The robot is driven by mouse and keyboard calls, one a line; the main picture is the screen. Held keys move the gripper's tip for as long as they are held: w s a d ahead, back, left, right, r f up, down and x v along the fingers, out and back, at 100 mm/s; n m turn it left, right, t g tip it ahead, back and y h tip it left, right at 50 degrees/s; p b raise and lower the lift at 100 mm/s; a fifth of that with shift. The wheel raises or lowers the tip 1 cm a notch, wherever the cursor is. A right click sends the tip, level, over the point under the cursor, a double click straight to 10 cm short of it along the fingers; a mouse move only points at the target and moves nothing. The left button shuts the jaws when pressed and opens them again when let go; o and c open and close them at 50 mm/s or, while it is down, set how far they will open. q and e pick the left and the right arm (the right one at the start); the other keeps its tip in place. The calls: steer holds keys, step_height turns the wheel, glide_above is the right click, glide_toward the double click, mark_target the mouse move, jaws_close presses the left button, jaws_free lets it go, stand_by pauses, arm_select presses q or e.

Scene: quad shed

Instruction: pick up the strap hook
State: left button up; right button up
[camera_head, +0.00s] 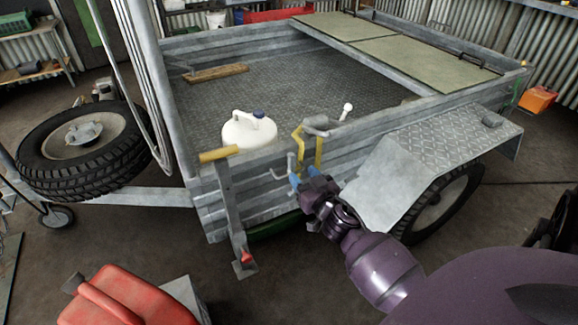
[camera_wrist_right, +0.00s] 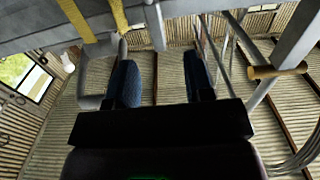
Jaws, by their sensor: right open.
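The strap hook (camera_head: 290,163) is a small pale grey metal hook on the outer side of the trailer wall, just left of a yellow strap (camera_head: 318,152). My right gripper (camera_head: 304,178) is right at the wall, just below and right of the hook, with blue fingertips spread and nothing held. In the right wrist view, the hook seems to be the pale rod (camera_wrist_right: 156,28) at the top, lined up between the open fingers (camera_wrist_right: 163,78); I cannot tell whether they touch it. My left gripper is not in view.
A grey ratchet (camera_head: 318,124) sits on the wall's top edge. A white container (camera_head: 249,131) stands inside the trailer (camera_head: 270,180). A post with a wooden handle (camera_head: 219,155) rises left of the hook. The mudguard (camera_head: 390,178) is to the right; a red can (camera_head: 125,298) is in front.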

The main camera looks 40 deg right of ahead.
mark_target(293, 162)
steer(key=b+x, duration=0.1)
steer(key=x, duration=0.5)
steer(key=shift+w+d+f, duration=0.2)
steer(key=shift+w, duration=0.15)
steer(key=shift+w+d+r, duration=0.1)
steer(key=shift+w+d, duration=0.05)
steer(key=shift+w, duration=0.35)
steer(key=c, duration=0.8)
jaws_close()
steer(key=shift+r, duration=0.15)
